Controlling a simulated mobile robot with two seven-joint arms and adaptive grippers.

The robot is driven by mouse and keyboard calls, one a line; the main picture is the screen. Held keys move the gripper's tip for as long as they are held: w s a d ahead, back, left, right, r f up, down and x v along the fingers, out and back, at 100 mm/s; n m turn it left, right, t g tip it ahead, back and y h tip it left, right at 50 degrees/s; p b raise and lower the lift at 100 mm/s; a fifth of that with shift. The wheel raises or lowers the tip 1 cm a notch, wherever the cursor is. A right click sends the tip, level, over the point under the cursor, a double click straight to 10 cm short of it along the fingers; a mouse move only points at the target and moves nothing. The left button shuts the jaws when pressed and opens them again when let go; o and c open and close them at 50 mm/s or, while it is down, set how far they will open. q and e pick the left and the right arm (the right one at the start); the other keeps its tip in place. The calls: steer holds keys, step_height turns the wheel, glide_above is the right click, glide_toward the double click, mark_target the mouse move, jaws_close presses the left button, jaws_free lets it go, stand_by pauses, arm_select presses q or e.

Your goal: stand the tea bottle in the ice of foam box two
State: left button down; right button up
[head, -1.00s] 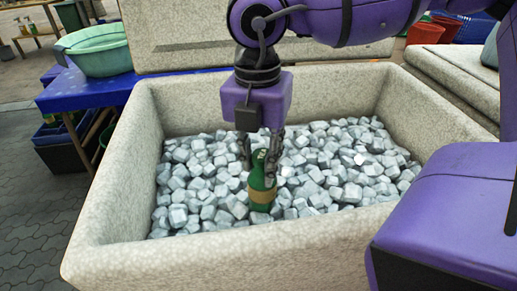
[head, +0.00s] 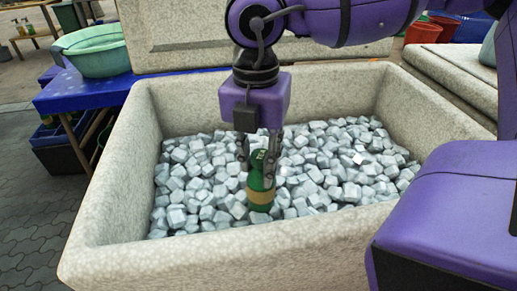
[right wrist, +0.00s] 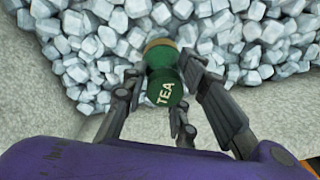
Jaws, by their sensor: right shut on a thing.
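The green tea bottle (head: 260,185) with a tan band is upright or nearly so, inside the foam box (head: 215,245), in front of and against the ice (head: 330,165). My right gripper (head: 260,150) is shut on its upper part from above. My left gripper is not in view.
The box's thick pale walls stand around the ice, with the near wall close to the bottle. A green basin (head: 97,48) rests on a blue table (head: 75,93) at the left. Another pale foam box or lid (head: 462,80) lies at the right.

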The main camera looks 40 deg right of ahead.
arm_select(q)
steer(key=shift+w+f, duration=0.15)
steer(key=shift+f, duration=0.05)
arm_select(e)
steer(key=shift+f, duration=0.3)
steer(key=shift+f+b, duration=0.15)
steer(key=shift+b, duration=0.15)
steer(key=o, duration=1.2)
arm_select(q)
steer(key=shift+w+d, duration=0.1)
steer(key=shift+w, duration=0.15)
arm_select(e)
steer(key=shift+o, duration=0.2)
steer(key=shift+o, duration=0.2)
steer(key=o, duration=0.4)
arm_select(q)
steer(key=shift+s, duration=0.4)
